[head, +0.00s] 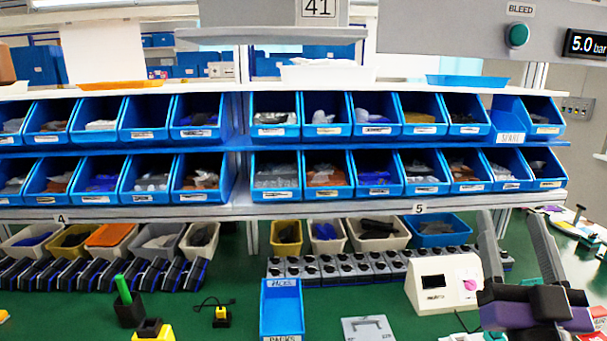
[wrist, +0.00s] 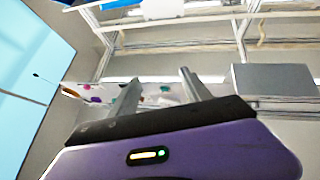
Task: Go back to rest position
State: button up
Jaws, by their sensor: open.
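My gripper (head: 506,218) is at the lower right of the head view, fingers pointing up, in front of the right end of the bench. It is open, with a clear gap and nothing between the fingers. In the wrist view its two fingers (wrist: 158,78) are also apart and empty. The teal round knob (head: 516,35) under the BLEED label is on a grey panel at the upper right, well above and apart from my gripper. The display (head: 587,44) beside the knob reads 5.0 bar.
Blue bins (head: 300,117) fill two shelf rows above the green bench top (head: 230,270). A white device (head: 445,282) with a pink knob stands just left of my gripper in the picture. A blue tray (head: 282,305) and a green-handled tool (head: 123,290) are on the bench.

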jog(key=s+a+f+n+g+y+b, duration=0.1)
jog(key=s+a+f+g, duration=0.3)
jog(key=s+f, duration=1.2)
jog(key=s+a+f+n+g+y+b, duration=0.1)
jog(key=s+a+f+g+y, duration=0.3)
jog(key=s+f, duration=1.2)
jog(key=s+a+g, duration=0.1)
jog(key=s+a, duration=0.1)
jog(key=shift+s+a+f+n+y, duration=0.2)
jog(key=shift+s+n+y, duration=0.1)
jog(key=shift+s+n, duration=0.1)
